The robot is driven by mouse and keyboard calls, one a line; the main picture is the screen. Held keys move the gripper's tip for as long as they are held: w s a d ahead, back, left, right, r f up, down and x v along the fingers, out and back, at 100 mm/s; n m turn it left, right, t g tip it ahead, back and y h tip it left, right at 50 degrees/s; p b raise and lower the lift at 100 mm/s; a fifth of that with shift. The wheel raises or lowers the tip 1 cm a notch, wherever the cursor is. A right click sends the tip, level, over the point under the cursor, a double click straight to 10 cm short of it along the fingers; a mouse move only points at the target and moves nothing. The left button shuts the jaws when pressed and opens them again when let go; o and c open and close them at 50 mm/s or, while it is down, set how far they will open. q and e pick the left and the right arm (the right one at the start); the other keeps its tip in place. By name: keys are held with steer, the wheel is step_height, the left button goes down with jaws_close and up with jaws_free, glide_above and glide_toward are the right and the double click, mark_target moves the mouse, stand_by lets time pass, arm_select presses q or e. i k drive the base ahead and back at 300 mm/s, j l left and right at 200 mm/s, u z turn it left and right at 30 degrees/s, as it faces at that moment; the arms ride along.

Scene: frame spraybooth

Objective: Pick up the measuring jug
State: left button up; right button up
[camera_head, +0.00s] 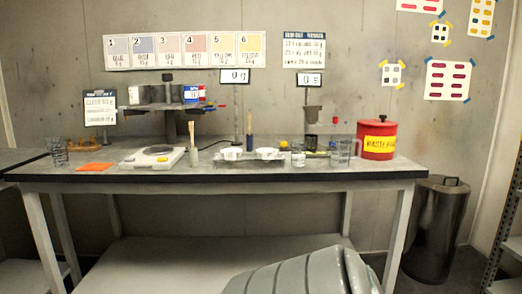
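A clear, see-through measuring jug (342,153) stands upright near the front right of the workbench (240,176), just left of a red can. Its handle seems to be on the right side. Another clear vessel (58,153) with markings stands at the far left end of the bench; it is too small to tell if it is also a jug. Neither gripper is in view. A grey, rounded part at the bottom centre seems to be mine.
The red can (377,138) has a yellow label. A raised shelf (178,106) holds several tins. A dark bin (434,230) stands on the floor at right.

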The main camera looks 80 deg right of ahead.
mark_target(341, 145)
steer(key=z, duration=0.9)
steer(key=l+z, duration=0.1)
steer(key=z, duration=1.65)
steer(key=i+z, duration=0.1)
steer(key=z, duration=0.35)
steer(key=i+j+z, duration=0.1)
steer(key=i+j, duration=0.2)
